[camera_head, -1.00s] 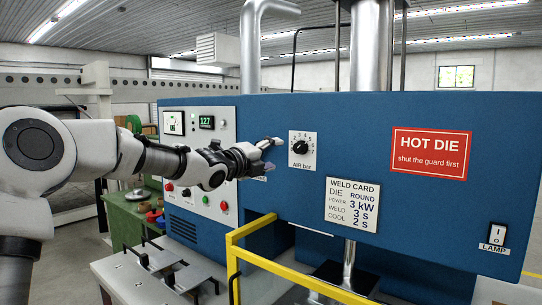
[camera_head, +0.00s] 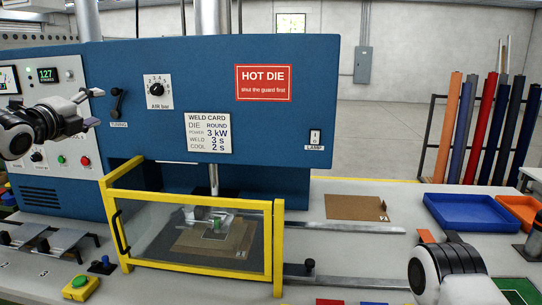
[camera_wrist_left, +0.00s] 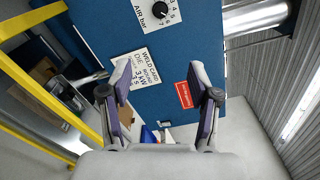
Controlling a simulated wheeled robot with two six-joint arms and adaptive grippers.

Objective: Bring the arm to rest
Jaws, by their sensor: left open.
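My left gripper (camera_head: 95,108) is at the left of the head view, in front of the blue welder panel (camera_head: 210,75). Its two fingers are spread and nothing is between them. In the left wrist view the open fingers (camera_wrist_left: 160,74) frame the panel, with the weld card (camera_wrist_left: 142,82) and the red sign (camera_wrist_left: 184,95) beyond. A black lever (camera_head: 118,103) and the air dial (camera_head: 157,90) are right of the gripper in the head view.
A yellow-framed guard (camera_head: 277,250) with a clear window stands in front of the press. A green-and-yellow button box (camera_head: 80,287) is at lower left. A blue tray (camera_head: 472,212), an orange tray (camera_head: 518,208) and a brown board (camera_head: 356,207) lie on the right bench.

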